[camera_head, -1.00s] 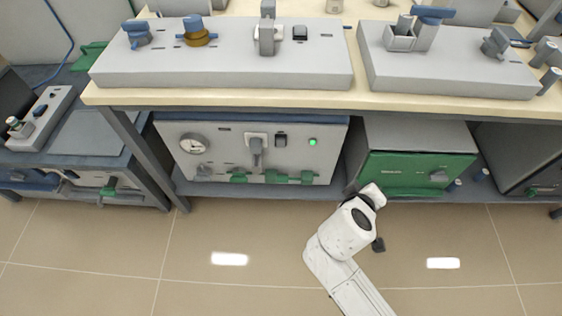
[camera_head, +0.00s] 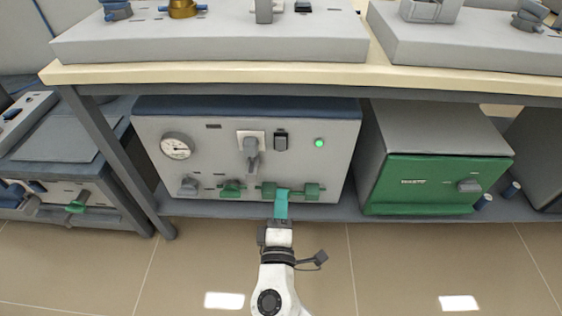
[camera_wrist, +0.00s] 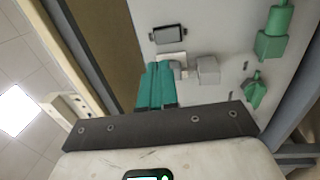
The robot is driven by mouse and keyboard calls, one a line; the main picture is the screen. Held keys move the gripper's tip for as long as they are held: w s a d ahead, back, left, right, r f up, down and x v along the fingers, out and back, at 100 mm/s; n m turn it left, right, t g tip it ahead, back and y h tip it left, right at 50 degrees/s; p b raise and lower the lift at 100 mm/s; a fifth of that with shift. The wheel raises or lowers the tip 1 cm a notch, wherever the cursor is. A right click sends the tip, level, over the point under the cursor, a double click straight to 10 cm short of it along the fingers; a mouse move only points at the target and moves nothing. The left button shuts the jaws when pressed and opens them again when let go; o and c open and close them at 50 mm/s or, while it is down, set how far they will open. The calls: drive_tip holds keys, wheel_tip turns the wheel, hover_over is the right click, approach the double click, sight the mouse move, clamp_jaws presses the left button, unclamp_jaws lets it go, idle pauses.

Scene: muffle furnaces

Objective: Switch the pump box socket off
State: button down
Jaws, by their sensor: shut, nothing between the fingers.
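The pump box (camera_head: 210,150) is a light grey panel under the bench, with a round gauge (camera_head: 177,147) at its left. A white socket (camera_head: 243,135) with a grey plug (camera_head: 252,157) sits in its upper middle. A dark switch (camera_head: 281,141) is just right of the socket, and a green lamp (camera_head: 320,143) glows further right. My gripper (camera_head: 282,192) is shut and empty, its teal fingers below the switch in the picture. In the wrist view, the fingers (camera_wrist: 157,68) partly hide the socket; the switch (camera_wrist: 170,34) and plug (camera_wrist: 207,71) show beyond them.
The benchtop edge (camera_head: 210,75) overhangs above. A green-fronted box (camera_head: 430,185) stands at the right. A table leg (camera_head: 130,165) is at the left. The floor in front is clear.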

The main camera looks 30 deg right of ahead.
sight(281, 141)
drive_tip(key=shift+w+a+f, duration=0.1)
drive_tip(key=shift+a, duration=0.2)
drive_tip(key=b+x, duration=0.3)
drive_tip(key=x, duration=1.1)
drive_tip(key=shift+a, duration=0.1)
drive_tip(key=r+p, duration=0.1)
drive_tip(key=p, duration=0.2)
drive_tip(key=shift+w+r+y, duration=0.2)
drive_tip(key=shift+w+y, duration=0.05)
drive_tip(key=shift+y, duration=0.05)
drive_tip(key=shift+w+f, duration=0.1)
drive_tip(key=shift+f, duration=0.2)
